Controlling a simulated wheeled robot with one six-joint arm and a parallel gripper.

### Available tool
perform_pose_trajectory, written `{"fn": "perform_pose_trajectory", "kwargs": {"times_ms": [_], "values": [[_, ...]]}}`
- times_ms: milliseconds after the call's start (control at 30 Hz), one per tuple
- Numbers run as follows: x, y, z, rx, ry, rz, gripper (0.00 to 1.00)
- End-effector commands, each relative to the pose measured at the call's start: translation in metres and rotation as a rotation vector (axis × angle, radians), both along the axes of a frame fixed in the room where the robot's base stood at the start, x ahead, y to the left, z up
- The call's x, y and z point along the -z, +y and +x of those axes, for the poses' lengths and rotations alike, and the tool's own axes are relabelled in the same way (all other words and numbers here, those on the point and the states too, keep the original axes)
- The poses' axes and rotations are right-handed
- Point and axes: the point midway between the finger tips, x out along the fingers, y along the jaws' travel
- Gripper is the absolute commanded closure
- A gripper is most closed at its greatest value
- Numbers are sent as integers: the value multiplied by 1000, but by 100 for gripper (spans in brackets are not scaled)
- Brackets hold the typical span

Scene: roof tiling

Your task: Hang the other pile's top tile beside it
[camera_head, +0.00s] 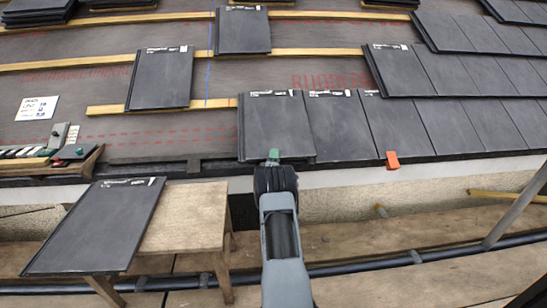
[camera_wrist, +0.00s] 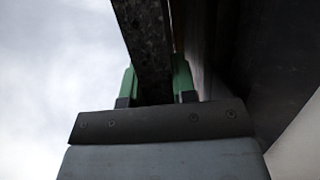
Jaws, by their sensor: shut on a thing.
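My gripper (camera_head: 273,157) is shut on the lower edge of a dark grey tile (camera_head: 278,125) at the left end of the lowest row. This tile lies beside the row's other tiles (camera_head: 337,125); whether it rests fully on the batten is hard to tell. In the wrist view, the green fingers of my gripper (camera_wrist: 156,82) stand on both sides of the held tile's edge (camera_wrist: 149,40). One pile of tiles (camera_head: 160,78) lies on the roof up and to the left. Another pile (camera_head: 243,30) lies higher up, near the top middle.
A wooden trestle (camera_head: 185,215) at the lower left carries a loose dark tile (camera_head: 95,225). An orange clip (camera_head: 392,160) sits at the eave to the right. A wooden tray with tools (camera_head: 50,165) and a white label (camera_head: 37,108) are at the left. Wooden battens (camera_head: 105,60) cross the roof.

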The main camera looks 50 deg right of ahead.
Motion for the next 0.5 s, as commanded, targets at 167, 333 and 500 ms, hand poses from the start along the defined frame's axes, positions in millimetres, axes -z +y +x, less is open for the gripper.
{"fn": "perform_pose_trajectory", "kwargs": {"times_ms": [167, 333, 500], "values": [[-3, 1, -1, 0, -8, -7, 100], [-2, 1, -1, 0, -6, -6, 61], [-1, 1, -2, 0, -4, -4, 45]]}}
